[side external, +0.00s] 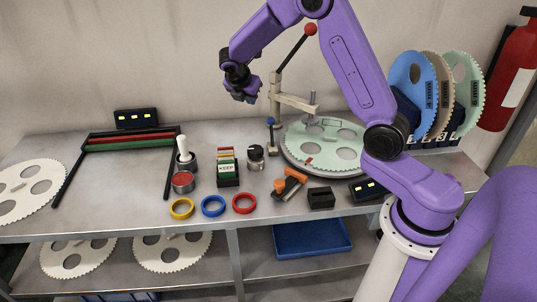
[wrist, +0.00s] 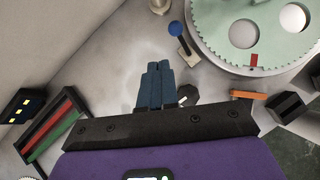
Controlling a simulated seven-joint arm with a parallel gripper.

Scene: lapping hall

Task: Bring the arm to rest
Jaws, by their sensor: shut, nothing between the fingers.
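My gripper (side external: 243,95) hangs in the air above the back of the metal bench (side external: 115,193), left of the lever stand, in the side view. Its fingers point down and are shut with nothing between them. In the wrist view the dark blue fingers (wrist: 154,84) lie side by side over bare bench top. My purple arm bends up and over from the right side of the bench. No object touches the gripper.
A red-knobbed lever (side external: 310,29) rises beside a green toothed disc (side external: 325,135). Toothed discs stand racked at right (side external: 410,80). Coloured rings (side external: 213,206), a card box (side external: 228,168) and an orange-handled tool (side external: 290,184) sit near the front. Bare bench lies between the left frame and front edge.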

